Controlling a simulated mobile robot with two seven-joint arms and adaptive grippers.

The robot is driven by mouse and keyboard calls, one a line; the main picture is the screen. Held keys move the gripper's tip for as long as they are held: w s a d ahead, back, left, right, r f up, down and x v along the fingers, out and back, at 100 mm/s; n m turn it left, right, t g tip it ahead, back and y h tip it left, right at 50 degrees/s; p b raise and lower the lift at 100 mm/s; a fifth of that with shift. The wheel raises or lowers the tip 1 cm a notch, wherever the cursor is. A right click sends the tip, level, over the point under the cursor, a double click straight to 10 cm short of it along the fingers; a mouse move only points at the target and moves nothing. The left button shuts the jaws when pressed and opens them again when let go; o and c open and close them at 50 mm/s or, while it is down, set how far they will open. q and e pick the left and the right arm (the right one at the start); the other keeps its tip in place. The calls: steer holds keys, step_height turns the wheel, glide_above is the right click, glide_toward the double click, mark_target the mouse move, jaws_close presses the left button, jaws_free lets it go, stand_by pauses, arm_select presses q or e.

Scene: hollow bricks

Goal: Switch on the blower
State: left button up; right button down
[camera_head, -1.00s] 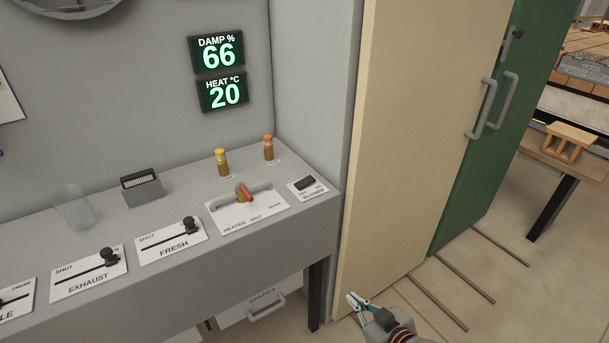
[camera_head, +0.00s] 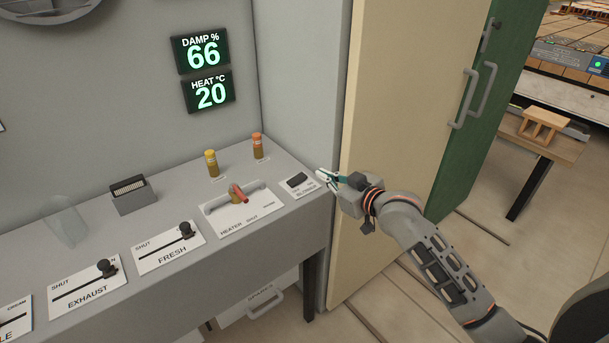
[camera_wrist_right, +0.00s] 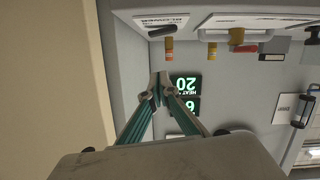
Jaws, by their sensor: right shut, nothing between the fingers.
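The blower switch (camera_head: 297,180) is a black rocker on a white plate marked BLOWER (camera_head: 301,187), at the right end of the grey control shelf. My right gripper (camera_head: 322,175) is shut and empty, just right of the plate near the shelf's right edge. In the head view a small gap shows between its tips and the rocker. In the right wrist view the shut fingertips (camera_wrist_right: 161,82) point toward the panel wall, with the blower plate (camera_wrist_right: 163,22) at the top. I cannot tell which way the rocker is set. My left gripper is not in view.
Left of the blower plate are the heater lever with a red handle (camera_head: 239,194) and the FRESH slider (camera_head: 186,230). A yellow bottle (camera_head: 211,164) and an orange bottle (camera_head: 257,146) stand behind. A cream door (camera_head: 400,120) stands close right of the shelf.

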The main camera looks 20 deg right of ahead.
glide_above(297, 180)
steer(key=s+d, duration=0.2)
step_height(297, 180, down, 2)
steer(key=shift+a+f, duration=0.1)
steer(key=shift+f, duration=0.05)
steer(key=f, duration=0.3)
steer(key=shift+w+d, duration=0.2)
steer(key=shift+w, duration=0.1)
steer(key=shift+d+f, duration=0.1)
steer(key=shift+f, duration=0.45)
